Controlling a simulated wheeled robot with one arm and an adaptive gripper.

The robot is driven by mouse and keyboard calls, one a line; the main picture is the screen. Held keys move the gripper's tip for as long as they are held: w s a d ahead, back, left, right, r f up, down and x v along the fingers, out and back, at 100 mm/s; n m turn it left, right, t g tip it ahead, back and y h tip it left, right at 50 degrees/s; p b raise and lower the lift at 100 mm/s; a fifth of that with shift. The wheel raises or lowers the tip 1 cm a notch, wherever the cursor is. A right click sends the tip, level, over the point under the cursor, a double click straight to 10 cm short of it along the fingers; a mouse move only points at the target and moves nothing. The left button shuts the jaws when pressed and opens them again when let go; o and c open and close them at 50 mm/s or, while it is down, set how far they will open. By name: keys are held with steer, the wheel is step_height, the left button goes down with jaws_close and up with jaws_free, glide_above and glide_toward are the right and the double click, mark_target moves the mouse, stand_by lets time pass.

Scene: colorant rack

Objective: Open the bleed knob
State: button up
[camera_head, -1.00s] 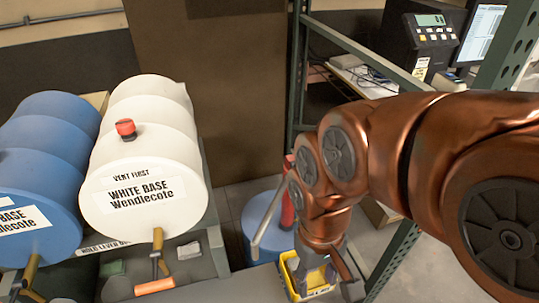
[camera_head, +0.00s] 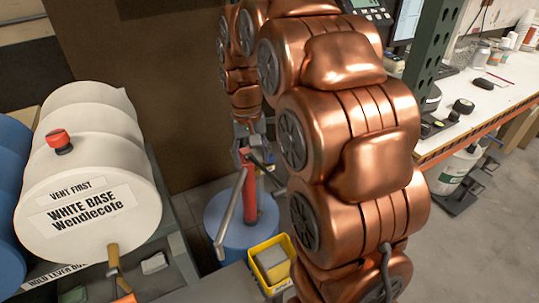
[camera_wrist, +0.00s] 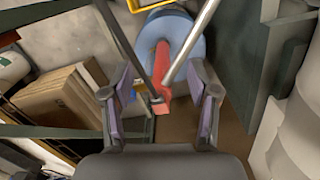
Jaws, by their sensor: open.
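The bleed knob appears as a small red knob (camera_head: 59,140) on top of the white drum (camera_head: 130,160), labelled VENT FIRST and WHITE BASE Wendlecote. It stands upright in the head view and cannot be made out in the wrist view. My gripper (camera_head: 252,140) is well to the right of the knob, near a red hand pump. In the wrist view my gripper (camera_wrist: 160,97) is open, its two purple-padded fingers spread wide, with the pump beyond and between them. I see nothing held.
The red pump (camera_head: 249,190) with its long metal lever stands on a blue drum (camera_head: 223,212). A yellow bin (camera_head: 265,270) is in front. Another blue drum (camera_head: 10,190) lies left of the white one. A green rack post (camera_head: 430,45) and a workbench (camera_head: 505,88) are right.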

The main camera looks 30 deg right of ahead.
steer(key=w+d+f+m, duration=0.1)
steer(key=w+d+f, duration=0.1)
steer(key=w+d, duration=0.2)
steer(key=w+d+f+b, duration=0.1)
steer(key=w+d+f, duration=0.1)
steer(key=w+d, duration=0.2)
steer(key=w+d+f+m, duration=0.1)
steer(key=w+d+f, duration=0.1)
steer(key=w+d, duration=0.2)
steer(key=shift+w+d+f+m+t, duration=0.1)
steer(key=shift+w+d+m+t, duration=0.05)
steer(key=shift+d, duration=0.2)
steer(key=shift+w+d+f+m+t, duration=0.1)
steer(key=shift+d+m+t, duration=0.05)
steer(key=shift+d, duration=0.15)
steer(key=shift+d+f+p, duration=0.15)
steer(key=shift+f+p, duration=0.6)
steer(key=shift+f, duration=3.1)
steer(key=shift+c, duration=0.3)
jaws_close()
